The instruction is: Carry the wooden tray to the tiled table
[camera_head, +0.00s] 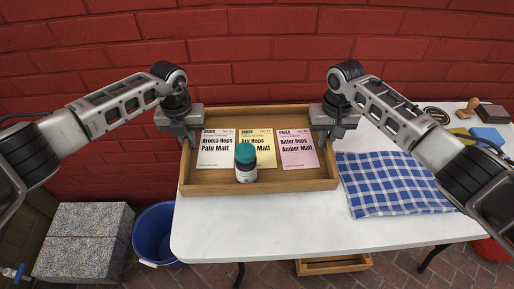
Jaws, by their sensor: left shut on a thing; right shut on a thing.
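The wooden tray (260,187) is at the left end of a white table, near the brick wall. Three order cards lie in it: a white one (216,160), a yellow one (265,158) and a pink one (297,160). My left gripper (188,138) is shut on the tray's left side. My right gripper (327,135) is shut on its right side. The fingertips are partly hidden. I cannot tell whether the tray is resting or slightly raised. No tiled table is recognisable.
The white table (300,220) has a blue checked cloth (390,185) right of the tray. Stamps and a blue pad (487,135) lie at the far right. A blue bucket (155,232) and grey blocks (82,240) stand on the floor at left. A red brick wall (260,50) rises behind.

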